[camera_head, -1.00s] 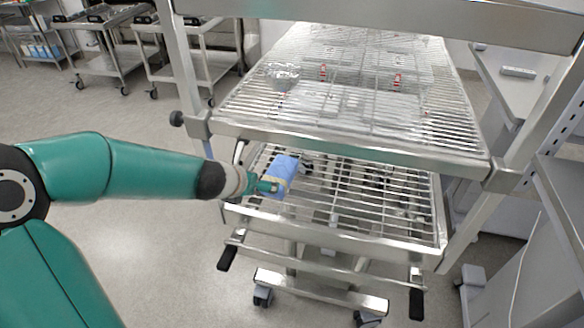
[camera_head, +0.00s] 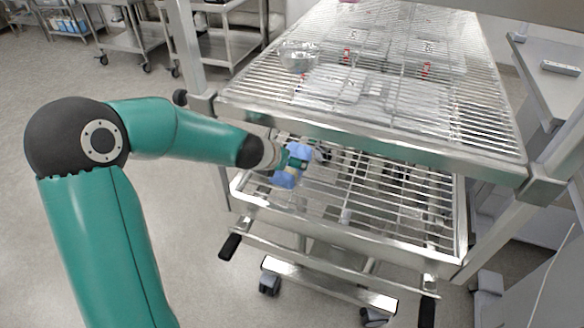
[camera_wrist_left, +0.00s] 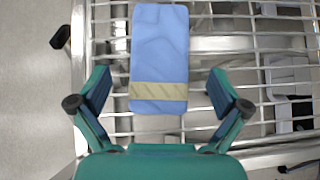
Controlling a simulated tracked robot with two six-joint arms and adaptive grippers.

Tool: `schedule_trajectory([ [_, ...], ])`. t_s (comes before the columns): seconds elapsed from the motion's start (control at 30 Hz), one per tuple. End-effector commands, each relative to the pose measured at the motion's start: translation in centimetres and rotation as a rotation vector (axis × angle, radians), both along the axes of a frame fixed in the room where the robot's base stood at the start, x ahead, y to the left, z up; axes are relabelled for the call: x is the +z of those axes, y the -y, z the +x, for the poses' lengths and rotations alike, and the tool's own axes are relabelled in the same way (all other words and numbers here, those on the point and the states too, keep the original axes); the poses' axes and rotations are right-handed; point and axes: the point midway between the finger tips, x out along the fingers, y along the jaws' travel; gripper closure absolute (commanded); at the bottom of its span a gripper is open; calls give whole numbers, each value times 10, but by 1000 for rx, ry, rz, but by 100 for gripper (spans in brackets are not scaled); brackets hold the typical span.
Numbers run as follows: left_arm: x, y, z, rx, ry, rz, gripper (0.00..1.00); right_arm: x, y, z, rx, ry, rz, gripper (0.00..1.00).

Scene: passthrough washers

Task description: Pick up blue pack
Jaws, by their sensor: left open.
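The blue pack (camera_head: 287,179) lies on the lower wire rack (camera_head: 350,226), near its left end. In the left wrist view the blue pack (camera_wrist_left: 159,60) is a flat blue rectangle with a beige band across its near end. My left gripper (camera_head: 296,164) is over the pack in the head view and partly covers it. In the left wrist view my left gripper (camera_wrist_left: 158,90) is open, with one finger on each side of the pack's near end and a gap on both sides. My right gripper is not in view.
The upper wire shelf (camera_head: 390,132) overhangs the lower rack close above my left gripper. It holds a metal bowl (camera_head: 299,56) and clear trays. A metal post (camera_head: 187,50) stands left of the rack. Dark items lie under the lower rack's bars.

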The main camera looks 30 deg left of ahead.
Motion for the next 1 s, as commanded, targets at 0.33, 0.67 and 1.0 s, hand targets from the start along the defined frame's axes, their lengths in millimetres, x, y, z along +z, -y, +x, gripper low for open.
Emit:
schedule_trajectory([
  [0.33, -30, -3, 27, -2, -1, 1, 0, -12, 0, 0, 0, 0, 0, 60],
  [0.67, -38, -5, 37, -1, 1, 0, 0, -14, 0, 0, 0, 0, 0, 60],
  [1.0, -38, -4, 37, -1, 1, 0, 47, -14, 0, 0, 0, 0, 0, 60],
])
